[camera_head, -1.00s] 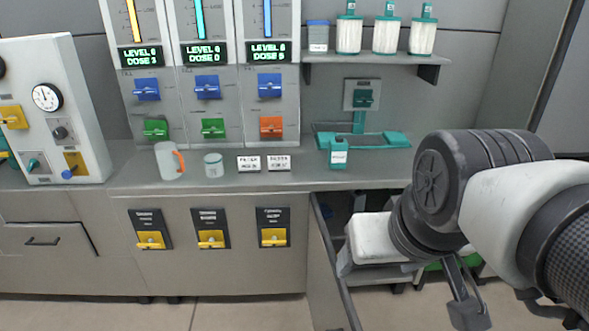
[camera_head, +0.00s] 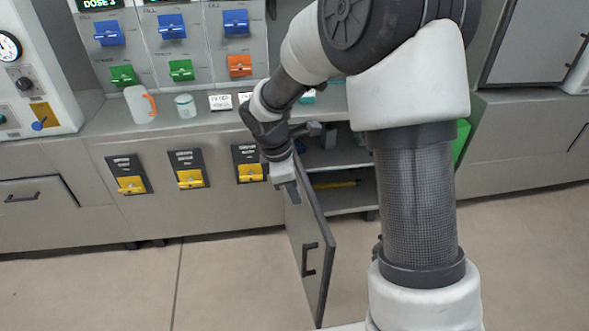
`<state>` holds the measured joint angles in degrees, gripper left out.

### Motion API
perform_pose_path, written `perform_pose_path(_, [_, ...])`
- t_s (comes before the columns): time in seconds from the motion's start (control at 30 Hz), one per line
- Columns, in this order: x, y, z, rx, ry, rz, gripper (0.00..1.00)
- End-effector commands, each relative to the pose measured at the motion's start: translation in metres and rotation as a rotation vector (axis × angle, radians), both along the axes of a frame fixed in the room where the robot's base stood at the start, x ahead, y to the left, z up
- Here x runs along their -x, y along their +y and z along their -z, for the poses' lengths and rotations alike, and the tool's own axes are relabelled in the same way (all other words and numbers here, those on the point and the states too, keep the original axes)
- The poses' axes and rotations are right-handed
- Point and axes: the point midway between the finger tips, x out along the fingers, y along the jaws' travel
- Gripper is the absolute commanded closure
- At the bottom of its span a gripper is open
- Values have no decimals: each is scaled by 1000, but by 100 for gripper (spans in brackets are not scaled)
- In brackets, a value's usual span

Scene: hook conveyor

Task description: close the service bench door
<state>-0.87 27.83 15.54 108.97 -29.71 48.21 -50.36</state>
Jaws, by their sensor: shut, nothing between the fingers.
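The service bench door (camera_head: 318,268) is a grey panel that stands open, swung out toward me from the left side of the bench opening. Its outer face, with a dark bar handle (camera_head: 309,260), is turned to the left. My gripper (camera_head: 293,194) is shut and empty. It points down at the outer-face side of the door, close to its upper part near the bench. I cannot tell whether it touches the door. The open compartment (camera_head: 335,187) shows a shelf and a yellow item; my arm hides part of it.
The bench front (camera_head: 220,220) has several yellow switches (camera_head: 191,179). A mug (camera_head: 140,105) with an orange handle, a white canister (camera_head: 186,107) and small labels stand on the counter. A green thing (camera_head: 461,141) is right of my arm. The floor (camera_head: 220,285) left of the door is clear.

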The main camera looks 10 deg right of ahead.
Motion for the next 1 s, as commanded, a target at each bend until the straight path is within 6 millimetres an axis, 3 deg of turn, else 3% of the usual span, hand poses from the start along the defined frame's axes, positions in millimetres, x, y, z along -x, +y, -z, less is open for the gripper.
perform_pose_path(0.03, [-4, 5, 18, 2, 32, -53, 100])
perform_pose_path(0.1, [-8, 10, 34, 4, 58, -107, 100])
perform_pose_path(0.27, [-11, 13, 51, 6, 81, -159, 100])
perform_pose_path(0.47, [-10, 6, 79, 6, 84, -159, 100])
perform_pose_path(0.8, [-12, -11, 149, 5, 82, -157, 100])
perform_pose_path(1.0, [-16, -41, 144, 5, 79, -154, 100])
